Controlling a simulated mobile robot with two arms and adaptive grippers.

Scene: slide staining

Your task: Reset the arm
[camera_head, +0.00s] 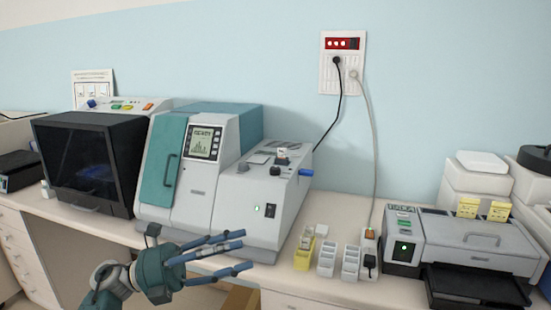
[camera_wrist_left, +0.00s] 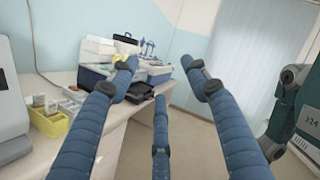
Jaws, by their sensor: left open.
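My left gripper (camera_head: 240,254) is in front of the bench's front edge in the head view, below the grey and teal machine. Its blue fingers are spread apart and point to the right. In the left wrist view the fingers of the left gripper (camera_wrist_left: 162,85) are wide apart with nothing between them. It is open and empty. My right gripper is not seen in the head view.
The bench (camera_head: 330,290) carries a black-windowed machine (camera_head: 90,160), the grey and teal machine (camera_head: 225,190), a yellow rack (camera_head: 304,258), white racks (camera_head: 327,258) and a printer-like device (camera_head: 475,245). A cable hangs from the wall socket (camera_head: 342,62). Open floor lies beyond the bench in the left wrist view.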

